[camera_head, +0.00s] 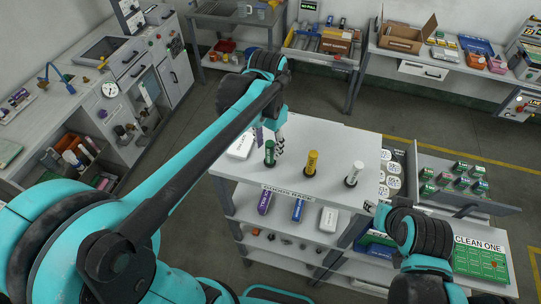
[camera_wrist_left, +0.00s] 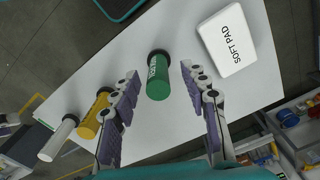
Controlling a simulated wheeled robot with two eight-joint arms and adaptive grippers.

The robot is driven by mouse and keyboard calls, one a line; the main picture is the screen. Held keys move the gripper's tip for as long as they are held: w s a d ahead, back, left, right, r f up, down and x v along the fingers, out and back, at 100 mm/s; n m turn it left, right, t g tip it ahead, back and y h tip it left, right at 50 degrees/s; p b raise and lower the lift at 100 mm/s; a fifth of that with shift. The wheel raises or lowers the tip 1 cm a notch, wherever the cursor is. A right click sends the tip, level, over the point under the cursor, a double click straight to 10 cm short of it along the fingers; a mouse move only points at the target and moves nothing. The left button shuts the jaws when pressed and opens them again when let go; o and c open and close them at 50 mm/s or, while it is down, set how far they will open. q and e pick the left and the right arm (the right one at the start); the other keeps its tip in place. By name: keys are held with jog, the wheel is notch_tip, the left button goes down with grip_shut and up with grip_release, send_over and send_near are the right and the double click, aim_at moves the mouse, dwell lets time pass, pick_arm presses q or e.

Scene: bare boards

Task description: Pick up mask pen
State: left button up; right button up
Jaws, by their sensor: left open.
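Three upright pens or markers stand in a row on the white table top (camera_head: 330,135): a green one (camera_head: 270,153), a yellow one (camera_head: 311,163) and a white one (camera_head: 354,174). I cannot read which is labelled mask. In the left wrist view the green pen (camera_wrist_left: 158,82) has white lettering, too small to read surely. My left gripper (camera_wrist_left: 158,76) is open, with a finger on either side of the green pen and gaps between. The yellow (camera_wrist_left: 95,115) and white (camera_wrist_left: 57,140) pens are left of it there. My right gripper (camera_head: 371,207) is low beside the table's front right.
Shelves (camera_head: 290,235) below hold a purple item, a blue item and a white box.

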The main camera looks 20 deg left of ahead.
aim_at(269, 155)
pick_arm(q)
notch_tip(269, 155, down, 5)
jog(key=b, duration=0.3)
jog(key=shift+d, duration=0.15)
grip_shut()
jog(key=shift+r, duration=0.15)
